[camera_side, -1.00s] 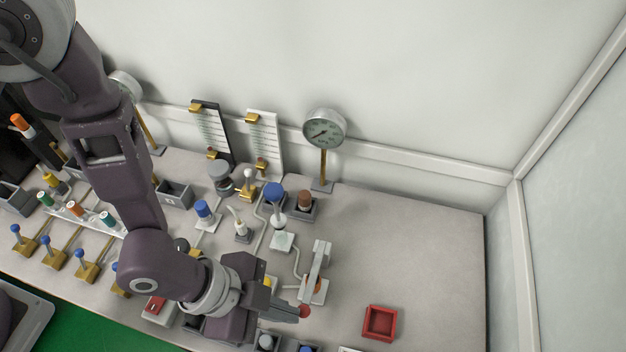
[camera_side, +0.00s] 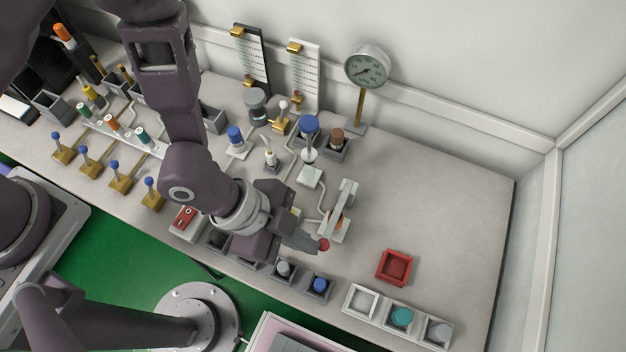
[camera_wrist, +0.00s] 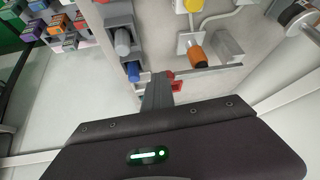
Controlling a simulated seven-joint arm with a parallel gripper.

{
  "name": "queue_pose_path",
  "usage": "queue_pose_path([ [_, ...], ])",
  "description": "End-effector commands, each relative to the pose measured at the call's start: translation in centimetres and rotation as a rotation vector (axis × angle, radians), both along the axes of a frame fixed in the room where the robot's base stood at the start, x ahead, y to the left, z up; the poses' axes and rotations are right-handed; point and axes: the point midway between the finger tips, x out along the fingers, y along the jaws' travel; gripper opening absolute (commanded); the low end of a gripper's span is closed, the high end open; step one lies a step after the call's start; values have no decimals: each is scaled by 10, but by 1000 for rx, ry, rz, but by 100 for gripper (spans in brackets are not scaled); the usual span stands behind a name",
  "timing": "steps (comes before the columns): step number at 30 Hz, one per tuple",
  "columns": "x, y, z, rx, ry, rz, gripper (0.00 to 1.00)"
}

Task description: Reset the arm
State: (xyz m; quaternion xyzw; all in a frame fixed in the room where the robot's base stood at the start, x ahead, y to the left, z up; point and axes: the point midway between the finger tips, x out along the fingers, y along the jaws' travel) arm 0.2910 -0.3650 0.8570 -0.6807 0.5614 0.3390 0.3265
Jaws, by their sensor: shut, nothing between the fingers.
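My gripper (camera_side: 313,244) is low over the front part of the grey bench in the side view, its grey fingers together and pointing right. A red round knob (camera_side: 323,245) shows right at the fingertips; I cannot tell whether they touch it. In the wrist view the closed fingers (camera_wrist: 157,90) stick out from the dark gripper body, with nothing seen between them. The grey lever bracket (camera_side: 343,208) with an orange part stands just beyond the gripper. My wrist hides part of the bench behind it.
An open red tray (camera_side: 394,267) lies to the right. White bins (camera_side: 362,300) and a grey holder with a blue cylinder (camera_side: 319,285) line the front edge. A red switch box (camera_side: 185,216) is left of my wrist. A gauge (camera_side: 367,67) stands behind. The bench's right side is clear.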

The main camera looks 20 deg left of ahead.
Motion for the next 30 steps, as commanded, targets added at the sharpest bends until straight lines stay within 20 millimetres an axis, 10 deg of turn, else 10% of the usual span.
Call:
queue_pose_path([
  [23,6,48,71,14,-18,42,0],
  [30,87,170,185,138,-84,558,0],
])
